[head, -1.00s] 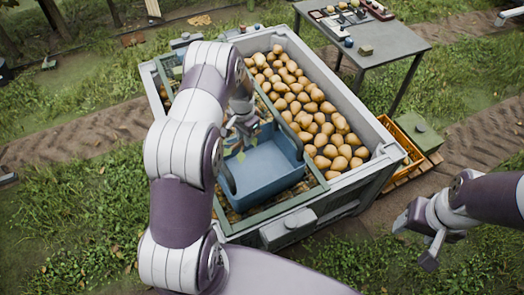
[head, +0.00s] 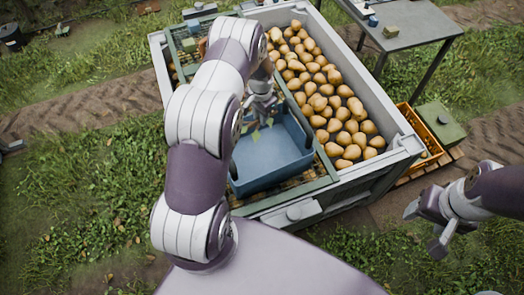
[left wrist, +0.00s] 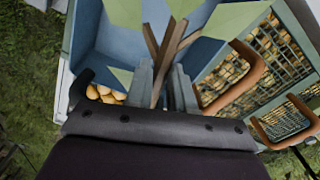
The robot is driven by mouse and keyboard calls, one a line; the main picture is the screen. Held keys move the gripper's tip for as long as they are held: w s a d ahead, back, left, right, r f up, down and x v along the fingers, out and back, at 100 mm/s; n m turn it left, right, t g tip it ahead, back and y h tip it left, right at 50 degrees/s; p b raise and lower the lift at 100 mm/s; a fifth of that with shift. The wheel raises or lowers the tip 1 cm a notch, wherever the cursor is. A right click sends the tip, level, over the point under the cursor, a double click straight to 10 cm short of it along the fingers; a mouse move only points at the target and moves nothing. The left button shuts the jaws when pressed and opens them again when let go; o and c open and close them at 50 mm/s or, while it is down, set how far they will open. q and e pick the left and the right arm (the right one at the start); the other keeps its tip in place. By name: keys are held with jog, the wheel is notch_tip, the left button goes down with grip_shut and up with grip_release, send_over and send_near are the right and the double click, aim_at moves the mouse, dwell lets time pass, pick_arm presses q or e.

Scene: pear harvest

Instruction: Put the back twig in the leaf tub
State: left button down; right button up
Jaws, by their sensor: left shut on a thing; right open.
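My left gripper (head: 262,104) is shut on a twig with green leaves (head: 256,132), over the far part of the blue tub (head: 270,170) in the head view. In the left wrist view the brown twig (left wrist: 166,55) stands between the fingers (left wrist: 160,88), its leaves spreading past them. Blue tub walls (left wrist: 112,45) show behind the twig. Whether the twig touches the tub I cannot tell. My left arm hides part of the tub's left side. My right gripper (head: 424,230) is open and empty, right of the bin.
The tub sits on a green frame (head: 328,180) across a large grey bin (head: 385,120) with many pears (head: 325,95). Brown handles (left wrist: 236,80) show beside the tub in the wrist view. A grey table (head: 415,40), an orange crate (head: 420,130) and a green box (head: 440,122) stand to the right.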

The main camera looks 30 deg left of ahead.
pick_arm(q)
jog(key=c, duration=1)
grip_release()
jog(key=shift+s+r, duration=0.1)
jog(key=shift+s, duration=0.05)
jog(key=shift+o, duration=0.5)
jog(key=shift+w+f, duration=0.2)
jog(key=shift+w, duration=0.1)
notch_tip(320, 180, up, 13)
jog(key=b, duration=0.2)
jog(key=shift+f, duration=0.15)
jog(key=s+d+r+n, duration=0.1)
jog(key=s+d+r, duration=0.1)
jog(key=s+d, duration=0.4)
jog(key=s+d+r+n+t, duration=0.1)
jog(key=s+d, duration=0.5)
jog(key=s, duration=0.8)
jog(key=shift+r+n, duration=0.8)
jog(key=shift+r, duration=0.5)
